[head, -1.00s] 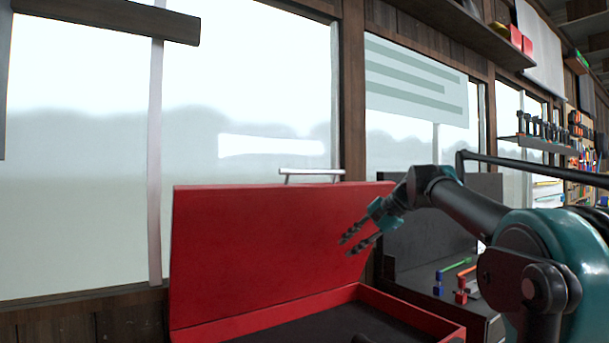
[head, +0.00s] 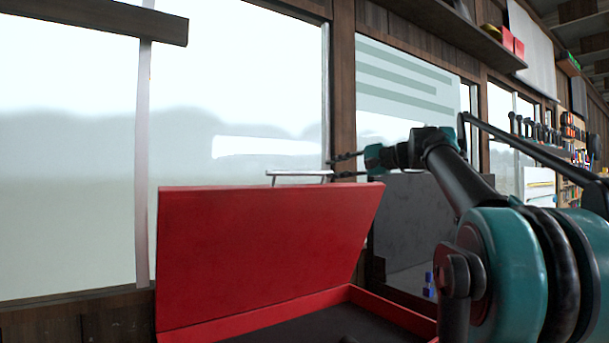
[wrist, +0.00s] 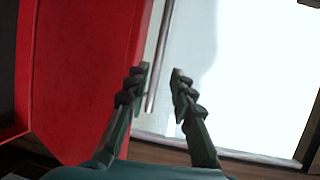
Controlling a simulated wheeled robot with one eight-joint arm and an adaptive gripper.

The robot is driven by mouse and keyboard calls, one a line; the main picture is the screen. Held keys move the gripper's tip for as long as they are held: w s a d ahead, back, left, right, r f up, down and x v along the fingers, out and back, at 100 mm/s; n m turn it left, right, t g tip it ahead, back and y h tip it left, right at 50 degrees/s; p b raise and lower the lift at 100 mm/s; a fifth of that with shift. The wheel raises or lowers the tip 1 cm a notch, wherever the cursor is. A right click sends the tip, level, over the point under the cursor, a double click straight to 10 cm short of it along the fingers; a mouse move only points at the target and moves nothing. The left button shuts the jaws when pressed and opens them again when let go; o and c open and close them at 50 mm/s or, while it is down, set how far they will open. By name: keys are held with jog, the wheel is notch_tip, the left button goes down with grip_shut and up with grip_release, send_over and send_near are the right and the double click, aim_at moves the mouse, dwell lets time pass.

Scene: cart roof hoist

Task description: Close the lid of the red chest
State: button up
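The red chest (head: 395,312) stands at the bottom of the head view with its lid (head: 262,255) raised, leaning back toward the window. A silver bar handle (head: 300,173) sits on the lid's top edge. My gripper (head: 335,168) is at the right end of this handle, just above the lid's top right corner. In the wrist view the two fingers of my gripper (wrist: 161,72) are spread apart. The handle (wrist: 157,60) shows near the left finger, and the red lid (wrist: 85,70) lies to the left. I cannot tell whether a finger touches the handle.
A large window (head: 240,90) with wooden frame posts is behind the chest. A dark panel (head: 405,215) stands to the right of the lid, behind my arm. A shelf (head: 455,30) and a tool wall (head: 570,140) are farther right. The chest interior looks dark.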

aim_at(308, 173)
jog(key=x, duration=1.1)
grip_shut()
